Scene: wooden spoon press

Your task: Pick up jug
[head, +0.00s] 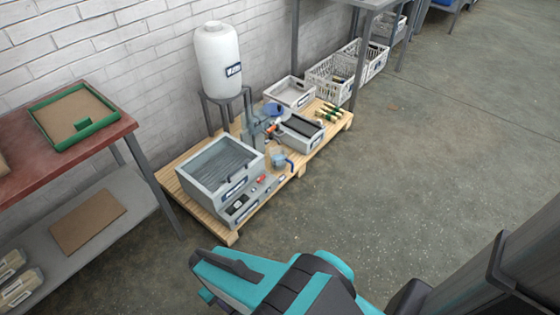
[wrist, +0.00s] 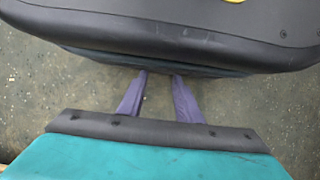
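A small clear jug (head: 278,158) with a blue handle appears to stand on the wooden pallet in the head view, beside a grey machine; it is small and partly lost among the parts around it. My gripper (wrist: 160,78) shows in the wrist view as two purple fingers set apart, with only grey floor between them. It is open and empty. In the head view my arm fills the bottom middle, well in front of the pallet, and the fingers are hidden. The jug does not show in the wrist view.
The wooden pallet (head: 235,232) also carries a grey box machine (head: 221,170), a white tank (head: 217,60) on a stand, and a tray (head: 290,92). A red-topped table (head: 60,150) stands at left. White crates (head: 330,80) are behind. The concrete floor at right is clear.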

